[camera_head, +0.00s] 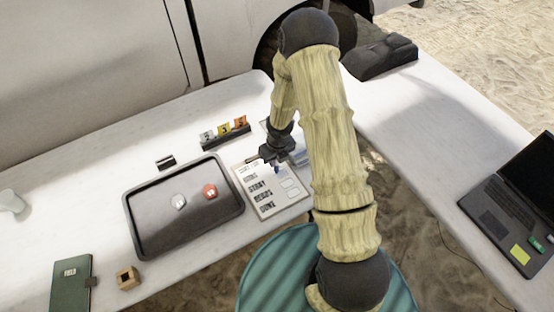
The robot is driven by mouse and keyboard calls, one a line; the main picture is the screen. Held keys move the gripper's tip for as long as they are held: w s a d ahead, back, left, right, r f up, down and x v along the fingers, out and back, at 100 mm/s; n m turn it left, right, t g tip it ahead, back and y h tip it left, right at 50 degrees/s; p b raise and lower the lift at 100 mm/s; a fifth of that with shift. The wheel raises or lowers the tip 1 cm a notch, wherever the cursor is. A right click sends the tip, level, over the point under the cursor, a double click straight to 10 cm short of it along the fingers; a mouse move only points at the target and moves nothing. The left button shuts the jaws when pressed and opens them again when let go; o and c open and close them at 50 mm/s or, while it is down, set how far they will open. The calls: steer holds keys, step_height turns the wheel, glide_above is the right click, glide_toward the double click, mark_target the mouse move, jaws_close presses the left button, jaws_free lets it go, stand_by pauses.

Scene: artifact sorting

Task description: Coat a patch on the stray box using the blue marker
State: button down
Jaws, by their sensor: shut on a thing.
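A white checklist sheet (275,207) lies on the table just right of the black tray, with printed labels at left and empty-looking boxes at right. The word STRAY (257,186) is readable in one row, and a pale box (289,183) shows to its right. My gripper (273,158) is shut over the sheet's upper part. It holds the blue marker (277,169), of which only a small blue bit shows below the fingers. The fingers hide part of the sheet's top. I cannot tell whether the marker touches the paper.
A green notebook (71,283) and a small wooden box (128,278) lie front left. A laptop (513,205) is on the right table.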

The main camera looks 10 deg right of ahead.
step_height(320, 180, up, 2)
steer(key=shift+w+r+p, duration=0.1)
steer(key=shift+p, duration=0.65)
steer(key=shift+r+p, duration=1.45)
steer(key=shift+p, duration=0.05)
steer(key=shift+d, duration=0.1)
